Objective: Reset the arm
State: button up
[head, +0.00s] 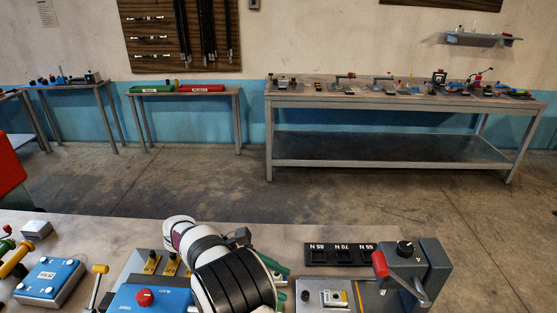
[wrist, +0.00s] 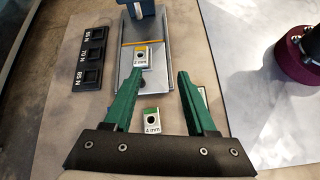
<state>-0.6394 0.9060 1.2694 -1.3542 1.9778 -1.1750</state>
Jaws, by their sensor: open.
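In the wrist view my gripper (wrist: 160,75) is open, its two green fingers wide apart with nothing held between the tips. A small pale block with a green edge and an "mm" label (wrist: 151,121) shows between the fingers, clear of both; its height relative to them is hard to tell. In the head view my white and black arm (head: 225,270) reaches over the near bench, and the green gripper fingers (head: 277,266) show partly beside it. The rest of the gripper is hidden by the arm.
A similar block (wrist: 143,57) sits on a metal plate of the grey device with a red-handled crank (head: 415,275). A black three-slot rack (head: 342,254) marked in newtons lies beside it. A blue box with a red knob (head: 150,298) stands left of my arm. Open floor lies beyond the bench.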

jog(key=s+d+r+m+g+y, duration=0.3)
jog(key=s+d+r+m+y, duration=0.2)
jog(key=s+d+r+m, duration=0.3)
jog(key=s+f+m+t+y, duration=0.1)
jog(key=s+m+t+y, duration=0.1)
jog(key=s+m+y, duration=0.5)
jog(key=s+m, duration=0.6)
jog(key=s, duration=0.6)
jog(key=shift+s+d+f+t, duration=0.2)
jog(key=shift+s+d+t, duration=0.05)
jog(key=shift+s+t, duration=0.1)
